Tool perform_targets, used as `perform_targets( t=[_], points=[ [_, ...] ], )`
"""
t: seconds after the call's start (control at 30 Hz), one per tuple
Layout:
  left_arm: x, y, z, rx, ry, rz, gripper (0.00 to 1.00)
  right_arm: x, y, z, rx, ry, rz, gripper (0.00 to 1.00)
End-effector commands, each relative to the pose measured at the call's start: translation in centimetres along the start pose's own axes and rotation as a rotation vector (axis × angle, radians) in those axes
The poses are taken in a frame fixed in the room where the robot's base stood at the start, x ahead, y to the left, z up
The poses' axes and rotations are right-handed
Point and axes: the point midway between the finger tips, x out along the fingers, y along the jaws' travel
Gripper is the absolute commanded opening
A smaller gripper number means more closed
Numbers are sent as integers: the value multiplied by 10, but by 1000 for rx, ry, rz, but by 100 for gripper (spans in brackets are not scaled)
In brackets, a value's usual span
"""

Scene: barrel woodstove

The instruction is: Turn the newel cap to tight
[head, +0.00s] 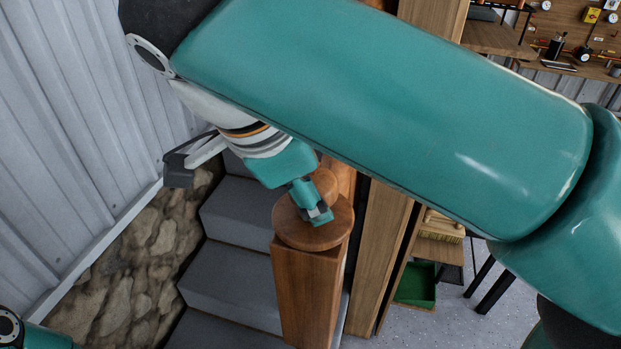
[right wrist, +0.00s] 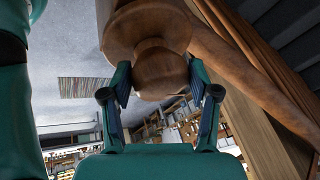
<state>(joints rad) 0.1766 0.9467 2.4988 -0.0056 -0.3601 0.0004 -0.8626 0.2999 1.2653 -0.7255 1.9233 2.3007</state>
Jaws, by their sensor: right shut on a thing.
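The newel cap (head: 290,226) is a round brown wooden disc with a knob on top. It sits on a square wooden newel post (head: 305,290) beside the stairs in the head view. My right gripper (head: 315,208) reaches down to the knob from the upper left and is shut on it. In the right wrist view the rounded cap knob (right wrist: 160,70) is between the two fingers of the right gripper (right wrist: 160,80). The arm hides part of the cap's far side in the head view. I see no mark showing how tight the cap is. My left gripper is not in view.
Grey steps (head: 230,262) run beside the post, with a stone strip (head: 125,265) and a corrugated wall (head: 70,130) on the left. A wooden handrail joins behind the post. Wooden boards and a green bin (head: 415,285) stand to the right. A workbench is at top right.

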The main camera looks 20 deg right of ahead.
Motion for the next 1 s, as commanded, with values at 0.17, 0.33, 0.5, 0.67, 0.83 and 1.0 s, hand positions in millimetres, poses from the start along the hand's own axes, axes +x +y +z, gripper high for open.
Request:
perform_targets(
  t=[0.17, 0.33, 0.5, 0.67, 0.83, 1.0],
  points=[
    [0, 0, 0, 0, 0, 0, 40, 1, 1, 0, 18, 9, 16, 26],
    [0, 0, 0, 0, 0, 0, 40, 1, 1, 0, 20, 9, 17, 26],
    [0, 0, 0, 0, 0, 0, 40, 1, 2, 0, 20, 9, 17, 26],
    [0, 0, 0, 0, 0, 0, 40, 1, 1, 0, 19, 8, 15, 84],
    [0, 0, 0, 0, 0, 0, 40, 1, 1, 0, 19, 7, 13, 84],
    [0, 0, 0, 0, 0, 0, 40, 0, 0, 0, 19, 6, 11, 84]
  ],
)
